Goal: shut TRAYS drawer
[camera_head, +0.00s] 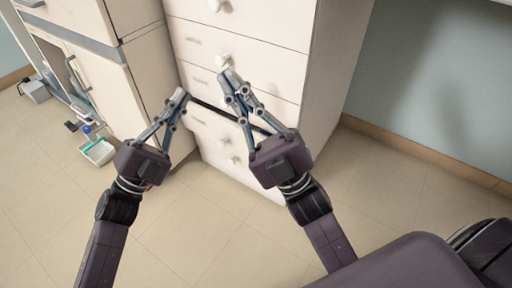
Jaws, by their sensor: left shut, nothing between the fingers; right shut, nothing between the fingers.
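A cream drawer cabinet (322,60) stands in the middle of the head view, with several round-knobbed drawers. A dark gap shows along the top of a lower drawer (207,130), which appears to stand slightly open. The drawer labels are too small to read, so I cannot tell which is TRAYS. My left gripper (179,96) is shut and empty, near the cabinet's left front edge beside that drawer. My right gripper (230,77) is shut and empty, in front of the drawer above the gap, near its knob (222,60). It hides part of the drawer fronts; contact is unclear.
Another cream cabinet (95,75) with a grey handle stands to the left. On its left are a tray (99,151) with a teal edge and a grey container (36,90). The tiled floor (190,235) in front is clear. A blue-grey wall (425,90) lies to the right.

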